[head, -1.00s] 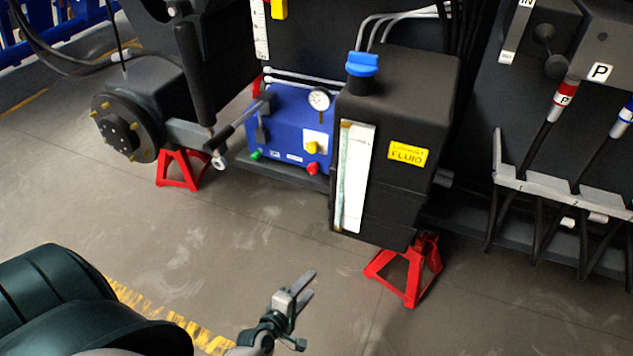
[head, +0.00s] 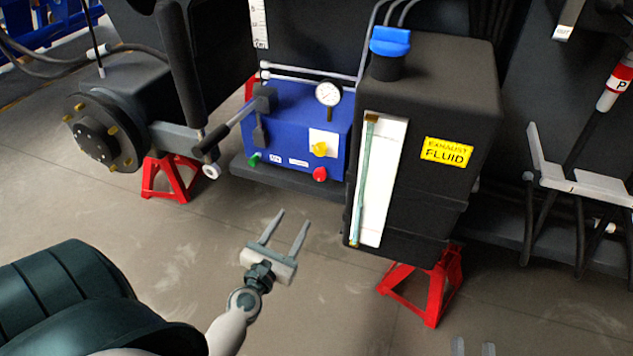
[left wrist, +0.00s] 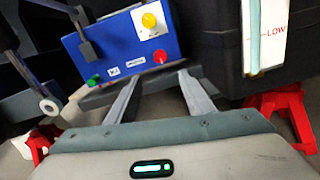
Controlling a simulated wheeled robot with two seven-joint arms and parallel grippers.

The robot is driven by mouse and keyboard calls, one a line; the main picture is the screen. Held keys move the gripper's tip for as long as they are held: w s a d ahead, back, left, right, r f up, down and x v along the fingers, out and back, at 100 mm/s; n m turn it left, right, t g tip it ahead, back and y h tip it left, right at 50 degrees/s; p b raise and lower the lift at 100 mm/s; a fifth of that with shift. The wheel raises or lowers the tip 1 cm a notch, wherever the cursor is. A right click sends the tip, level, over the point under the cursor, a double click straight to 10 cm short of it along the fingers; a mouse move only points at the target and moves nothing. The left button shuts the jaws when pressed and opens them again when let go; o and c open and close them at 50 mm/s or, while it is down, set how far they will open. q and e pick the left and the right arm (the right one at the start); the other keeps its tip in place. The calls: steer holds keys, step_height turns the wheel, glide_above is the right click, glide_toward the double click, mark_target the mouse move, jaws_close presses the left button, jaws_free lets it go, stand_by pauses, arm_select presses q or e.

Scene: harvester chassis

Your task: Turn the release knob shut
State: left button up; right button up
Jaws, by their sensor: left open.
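The blue pump unit (head: 285,135) sits on a dark ledge. On its front are a red knob (head: 320,174), a yellow knob (head: 320,149) by a white plate, and a small green knob (head: 254,160). The pictures do not name which is the release knob. In the left wrist view the red knob (left wrist: 160,56) is ahead, between the finger directions, with the yellow knob (left wrist: 149,20) above it. My left gripper (head: 295,216) is open and empty, short of the unit's front and below it in the picture.
A black exhaust fluid tank (head: 430,110) with a blue cap stands right of the pump. A pump lever (head: 225,127) sticks out to the left. Red stands (head: 170,178) and (head: 425,285) hold up the chassis. The floor before the pump is clear.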

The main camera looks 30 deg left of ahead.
arm_select(q)
steer(key=shift+w, duration=0.15)
steer(key=p, duration=0.1)
glide_toward(319, 177)
steer(key=x, duration=0.7)
steer(key=shift+a+f, duration=0.1)
steer(key=shift+w+a, duration=0.1)
steer(key=shift+w, duration=0.4)
arm_select(e)
steer(key=shift+w+d+f+g, duration=0.1)
steer(key=shift+f+g, duration=0.25)
steer(key=shift+f, duration=0.2)
steer(key=shift+w+d+f+g, duration=0.1)
steer(key=shift+f+g, duration=0.25)
steer(key=shift+f, duration=0.15)
arm_select(q)
steer(key=shift+c, duration=0.6)
steer(key=c, duration=0.9)
